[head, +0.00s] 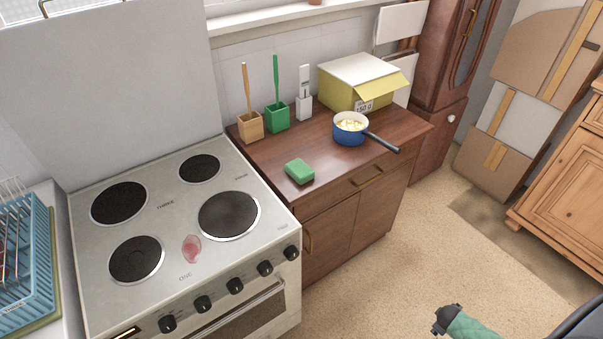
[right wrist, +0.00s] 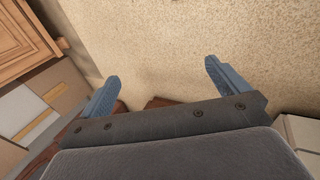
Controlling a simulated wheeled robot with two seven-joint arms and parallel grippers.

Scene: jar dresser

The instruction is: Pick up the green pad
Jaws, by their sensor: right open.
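The green pad (head: 300,171) lies flat on the brown wooden cabinet top (head: 330,180), near its front left edge beside the stove. Nothing covers it and no gripper is near it in the head view. My right gripper (right wrist: 162,70) shows in the right wrist view with its two blue-grey fingers spread wide and nothing between them. It is over the beige floor, away from the pad. My left gripper is in neither view.
On the cabinet top, a blue pot (head: 350,131) has its handle over the front edge. A yellow box (head: 350,87), white holder (head: 304,108), green holder (head: 277,117) and wooden holder (head: 250,126) stand behind the pad. The white stove (head: 160,177) adjoins at left, with a reddish stain (head: 191,249).

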